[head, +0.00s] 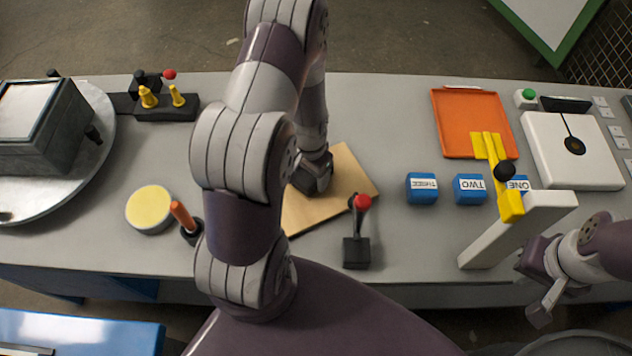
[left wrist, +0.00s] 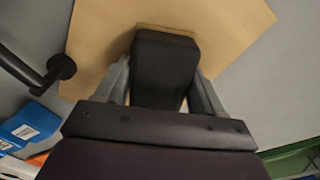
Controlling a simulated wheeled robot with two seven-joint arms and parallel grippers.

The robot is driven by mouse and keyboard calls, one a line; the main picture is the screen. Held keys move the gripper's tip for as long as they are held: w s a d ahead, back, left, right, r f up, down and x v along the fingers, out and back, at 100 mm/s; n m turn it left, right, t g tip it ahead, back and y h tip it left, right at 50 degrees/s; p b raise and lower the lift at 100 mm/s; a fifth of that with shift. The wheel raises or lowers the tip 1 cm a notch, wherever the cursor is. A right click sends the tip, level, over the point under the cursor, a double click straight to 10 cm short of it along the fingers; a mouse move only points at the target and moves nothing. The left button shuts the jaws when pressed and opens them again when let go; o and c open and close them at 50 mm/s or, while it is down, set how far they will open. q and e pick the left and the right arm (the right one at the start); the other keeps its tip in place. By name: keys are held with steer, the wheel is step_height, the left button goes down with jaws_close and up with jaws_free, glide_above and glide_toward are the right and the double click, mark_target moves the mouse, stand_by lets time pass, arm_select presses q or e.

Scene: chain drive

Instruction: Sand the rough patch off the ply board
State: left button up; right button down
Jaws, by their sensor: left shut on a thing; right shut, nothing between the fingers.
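The ply board (head: 348,178) lies tilted on the grey bench in the middle, partly hidden behind my left arm. My left gripper (head: 316,184) is over the board. In the left wrist view its fingers are shut on a black block (left wrist: 165,68), the sanding block, with the pale board (left wrist: 100,35) behind it. The block looks down at the board, but I cannot tell whether it touches. I see no rough patch on the visible wood. My right gripper (head: 541,297) is shut and empty, at the bench's front edge on the right.
A red-knobbed lever (head: 357,235) stands just in front of the board. Blue numbered blocks (head: 421,188), an orange tray (head: 466,115) and a white post with a yellow piece (head: 500,240) are to the right. A yellow-topped round tin (head: 149,208) is left.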

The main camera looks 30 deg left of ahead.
mark_target(324, 208)
arm_select(q)
steer(key=shift+w+a, duration=0.4)
steer(key=shift+a, duration=0.3)
steer(key=shift+w+a, duration=0.4)
steer(key=shift+a, duration=0.25)
steer(key=shift+w+a, duration=0.4)
steer(key=shift+a, duration=0.3)
steer(key=shift+s+d, duration=0.25)
steer(key=shift+d, duration=0.1)
steer(key=shift+s+d+p, duration=0.3)
steer(key=shift+s+d, duration=0.05)
steer(key=shift+d, duration=0.3)
steer(key=shift+s+d+p, duration=0.3)
steer(key=shift+s+d, duration=0.05)
steer(key=shift+d, duration=0.25)
steer(key=shift+s+d+f+p, duration=0.1)
steer(key=shift+s+d+p, duration=0.1)
steer(key=shift+s+d, duration=0.45)
steer(key=shift+s+d+p, duration=0.15)
steer(key=shift+s+d, duration=0.2)
steer(key=shift+d, duration=0.5)
steer(key=shift+s+d, duration=0.55)
steer(key=shift+d, duration=0.25)
steer(key=shift+s+d, duration=0.5)
steer(key=shift+d, duration=0.25)
steer(key=shift+s+d, duration=0.45)
steer(key=shift+d, duration=0.25)
